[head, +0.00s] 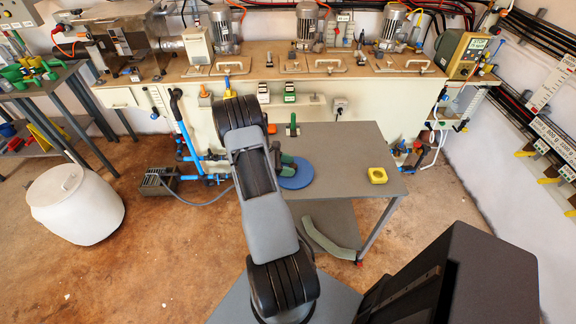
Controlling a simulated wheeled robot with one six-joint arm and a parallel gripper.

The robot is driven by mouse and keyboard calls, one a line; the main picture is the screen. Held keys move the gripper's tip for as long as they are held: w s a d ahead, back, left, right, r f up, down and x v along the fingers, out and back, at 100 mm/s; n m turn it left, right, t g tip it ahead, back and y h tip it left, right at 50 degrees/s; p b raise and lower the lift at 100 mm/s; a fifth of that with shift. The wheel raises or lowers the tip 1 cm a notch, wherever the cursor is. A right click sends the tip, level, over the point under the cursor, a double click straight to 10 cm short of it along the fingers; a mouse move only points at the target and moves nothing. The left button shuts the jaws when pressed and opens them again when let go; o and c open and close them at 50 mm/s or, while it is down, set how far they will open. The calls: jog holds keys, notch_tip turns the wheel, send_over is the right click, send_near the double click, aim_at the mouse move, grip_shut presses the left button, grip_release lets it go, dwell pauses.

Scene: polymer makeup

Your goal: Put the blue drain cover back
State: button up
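The blue drain cover (297,175) appears as a flat round blue disc on the grey table (340,150), just right of my arm. Its left side is hidden behind my arm. A dark grey-green piece (286,160) shows at the disc's upper left edge; I cannot tell if it is part of my gripper or a separate thing. My arm reaches forward over the table's left part and hides my gripper's fingers. I cannot see whether they touch the disc. No drain opening can be made out.
A yellow block (377,175) lies on the table's right part, and a green upright piece (293,125) stands at its back. A long bench (300,62) with motors runs behind. A white barrel (75,204) stands on the floor at left.

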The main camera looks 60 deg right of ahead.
jog(key=shift+o, duration=0.2)
jog(key=shift+r, duration=0.25)
jog(key=b+v, duration=0.1)
jog(key=v, duration=0.9)
jog(key=shift+w+a+r+b, duration=0.1)
jog(key=shift+w+a+b, duration=0.05)
jog(key=shift+w+b, duration=0.2)
jog(key=shift+w+a+r, duration=0.3)
jog(key=shift+w+a, duration=0.05)
jog(key=shift+w, duration=0.05)
jog(key=a+r+m+t+y, duration=0.2)
jog(key=a+r+t, duration=0.1)
jog(key=a+r, duration=0.3)
jog(key=a+r+m+t+y, duration=0.1)
jog(key=a+r+t, duration=0.35)
jog(key=a, duration=0.45)
jog(key=s+a+r+m+t+y, duration=0.2)
jog(key=s+a+t, duration=0.1)
jog(key=a, duration=0.5)
jog(key=s+a+r+m+t+y, duration=0.2)
jog(key=s+a+r+t+y, duration=0.1)
jog(key=a, duration=0.5)
jog(key=shift+s+a+r+t, duration=0.3)
jog(key=shift+s+t, duration=0.35)
jog(key=shift+s, duration=0.2)
